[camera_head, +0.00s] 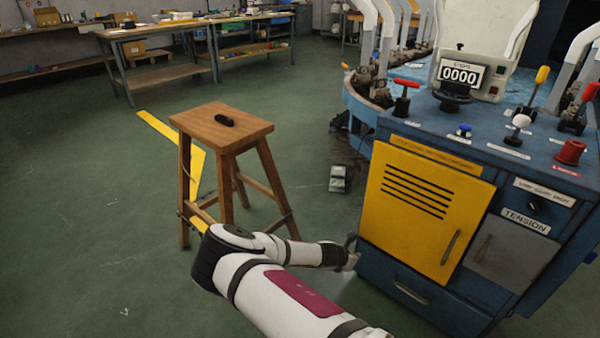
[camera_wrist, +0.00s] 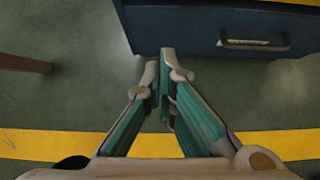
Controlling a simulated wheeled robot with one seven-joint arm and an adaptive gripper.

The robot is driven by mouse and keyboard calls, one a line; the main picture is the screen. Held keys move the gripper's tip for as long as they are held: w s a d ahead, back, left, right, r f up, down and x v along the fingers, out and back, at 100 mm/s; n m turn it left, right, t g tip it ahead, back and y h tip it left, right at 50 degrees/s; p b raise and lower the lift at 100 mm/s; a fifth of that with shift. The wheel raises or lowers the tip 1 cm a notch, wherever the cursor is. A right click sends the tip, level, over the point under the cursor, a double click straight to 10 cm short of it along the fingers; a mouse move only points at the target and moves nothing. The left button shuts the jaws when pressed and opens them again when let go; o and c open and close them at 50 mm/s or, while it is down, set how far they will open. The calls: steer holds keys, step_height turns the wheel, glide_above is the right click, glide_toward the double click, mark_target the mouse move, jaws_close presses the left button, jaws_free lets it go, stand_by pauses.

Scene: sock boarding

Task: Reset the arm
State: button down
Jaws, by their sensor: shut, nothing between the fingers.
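My gripper (camera_wrist: 167,62) is shut with nothing between its fingers. In the wrist view it hangs over the green floor, its fingertips close to the lower edge of the blue machine cabinet (camera_wrist: 175,28). In the head view my gripper (camera_head: 351,252) is at the end of my white arm, low beside the left side of the blue cabinet (camera_head: 425,302). My arm is stretched out to the right, in front of the wooden stool. I cannot tell whether the fingertips touch the cabinet.
The cabinet has a yellow door (camera_head: 415,225), a drawer handle (camera_head: 411,292) and several levers on top. Workbenches (camera_head: 150,32) stand at the back. Open floor (camera_head: 80,200) lies to the left.

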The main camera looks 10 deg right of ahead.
steer(key=s+a+r+m+g+y, duration=0.2)
steer(key=s+r+m, duration=0.35)
steer(key=r, duration=0.65)
steer(key=s+a+r+m+g+y, duration=0.1)
steer(key=s+a+r+m, duration=0.1)
steer(key=s+r+m, duration=0.65)
steer(key=s+a+r+m+g+y, duration=0.2)
steer(key=r+m, duration=0.3)
steer(key=r, duration=0.9)
steer(key=s+a+r+m+y, duration=0.2)
steer(key=s+a+r+m, duration=0.15)
steer(key=s+r, duration=0.95)
steer(key=s+a+r+m, duration=0.1)
steer(key=s, duration=0.8)
steer(key=s+a+r+m, duration=0.1)
steer(key=s+a+m, duration=0.1)
steer(key=s, duration=0.6)
step_height(320, 180, up, 30)
steer(key=d+t+p, duration=0.1)
steer(key=t+p, duration=0.3)
steer(key=p, duration=2.4)
steer(key=shift+p, duration=0.3)
steer(key=shift+f, duration=0.1)
